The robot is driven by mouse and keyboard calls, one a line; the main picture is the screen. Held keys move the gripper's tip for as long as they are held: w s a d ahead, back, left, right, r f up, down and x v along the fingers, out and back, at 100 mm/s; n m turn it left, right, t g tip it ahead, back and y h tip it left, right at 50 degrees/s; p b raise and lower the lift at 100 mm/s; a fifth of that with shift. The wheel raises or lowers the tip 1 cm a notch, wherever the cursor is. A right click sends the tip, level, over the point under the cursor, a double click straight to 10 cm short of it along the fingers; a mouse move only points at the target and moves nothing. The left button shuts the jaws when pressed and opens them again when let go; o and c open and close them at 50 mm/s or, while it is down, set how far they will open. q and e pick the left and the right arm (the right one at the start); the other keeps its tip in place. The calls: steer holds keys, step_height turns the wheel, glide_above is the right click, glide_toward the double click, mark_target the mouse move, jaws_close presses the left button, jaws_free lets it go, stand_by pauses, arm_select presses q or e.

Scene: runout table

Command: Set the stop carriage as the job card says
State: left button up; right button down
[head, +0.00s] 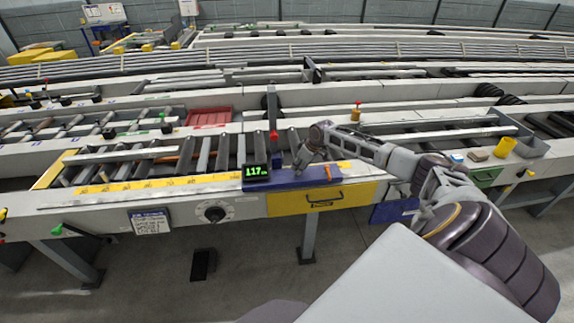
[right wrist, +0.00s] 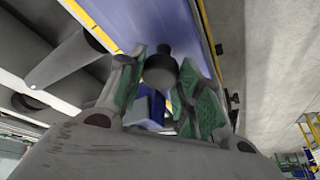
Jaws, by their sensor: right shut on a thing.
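The blue stop carriage (head: 285,181) sits on the front rail of the runout table, at the right end of the yellow scale (head: 140,184). Its small display (head: 257,171) shows green digits that read about 117. The job card (head: 151,222) hangs on the front of the table; its text is too small to read. My right gripper (head: 301,162) is down at the carriage's top. In the right wrist view its green-padded fingers (right wrist: 157,88) are shut on a dark round knob (right wrist: 160,72) above the blue surface. My left gripper is not in view.
A black dial (head: 214,212) is on the table front. A yellow drawer (head: 290,203) with a black handle is below the carriage. A dark upright post (head: 272,110) stands behind the carriage. Rollers lie behind the scale, and a red tray (head: 208,117) is further back.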

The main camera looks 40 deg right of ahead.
steer(key=p, duration=0.1)
glide_above(316, 173)
steer(key=shift+s, duration=0.1)
stand_by(0.4)
steer(key=c, duration=1)
jaws_free()
steer(key=v, duration=1.1)
steer(key=shift+s+r, duration=0.25)
steer(key=shift+r, duration=0.05)
stand_by(0.6)
